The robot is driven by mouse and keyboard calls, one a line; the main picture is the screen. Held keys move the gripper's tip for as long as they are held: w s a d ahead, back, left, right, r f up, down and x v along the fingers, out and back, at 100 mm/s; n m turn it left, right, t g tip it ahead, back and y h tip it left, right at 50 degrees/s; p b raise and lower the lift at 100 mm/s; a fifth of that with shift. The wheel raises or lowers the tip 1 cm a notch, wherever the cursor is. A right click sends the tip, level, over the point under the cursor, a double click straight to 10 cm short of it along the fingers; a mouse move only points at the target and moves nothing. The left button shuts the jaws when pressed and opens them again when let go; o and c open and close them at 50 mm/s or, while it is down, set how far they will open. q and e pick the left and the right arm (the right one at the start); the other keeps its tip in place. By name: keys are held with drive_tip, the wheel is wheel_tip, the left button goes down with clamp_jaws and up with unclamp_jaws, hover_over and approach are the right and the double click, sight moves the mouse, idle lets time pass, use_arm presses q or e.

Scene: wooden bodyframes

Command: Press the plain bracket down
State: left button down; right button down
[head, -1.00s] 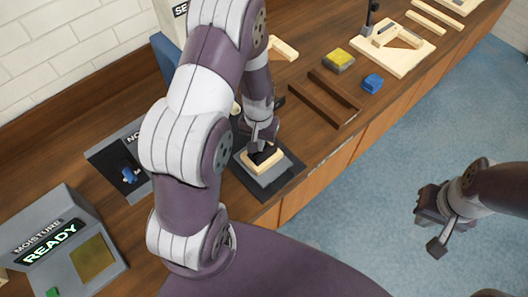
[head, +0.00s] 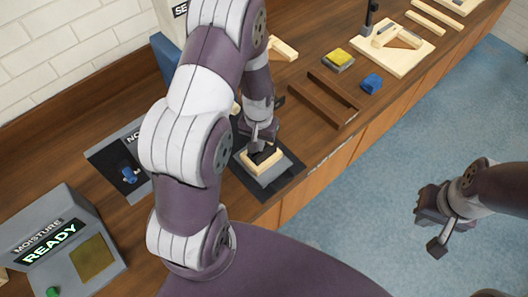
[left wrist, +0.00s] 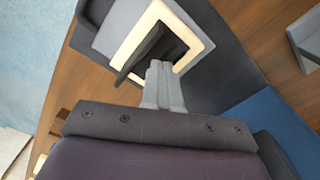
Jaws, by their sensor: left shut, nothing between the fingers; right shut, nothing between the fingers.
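The plain bracket (head: 252,167) is a pale wooden piece lying on a grey block on a dark mat (head: 292,181). It also shows in the left wrist view (left wrist: 143,30). My left gripper (head: 261,148) is shut and empty, with its tips right at the dark area inside the bracket. In the left wrist view, the shut fingers (left wrist: 158,72) overlap the dark piece inside the pale frame. I cannot tell whether they touch it. My right gripper (head: 434,232) is shut and empty, off the bench above the blue floor.
A moisture meter (head: 68,245) reading READY stands at the lower left. A device with a blue knob (head: 129,174) is beside my left arm. A brown rack (head: 325,97), a yellow-topped block (head: 340,59), a blue block (head: 372,83) and a pale wooden board (head: 410,52) lie farther back.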

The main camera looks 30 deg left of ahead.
use_arm(q)
drive_tip(key=shift+f+b, duration=0.55)
drive_tip(key=shift+f, duration=0.3)
idle(0.8)
drive_tip(key=shift+r, duration=0.1)
idle(0.5)
wheel_tip(320, 180, up, 7)
drive_tip(key=p, duration=0.6)
drive_tip(key=s+d+r+b, duration=0.2)
drive_tip(key=s+b, duration=0.2)
drive_tip(key=s+d+r+m+t+b, duration=0.1)
drive_tip(key=s+d+r+b, duration=0.2)
drive_tip(key=s+b, duration=0.1)
drive_tip(key=shift+s+d+r+m, duration=0.25)
drive_tip(key=shift+s+m, duration=0.05)
drive_tip(key=shift+s, duration=0.25)
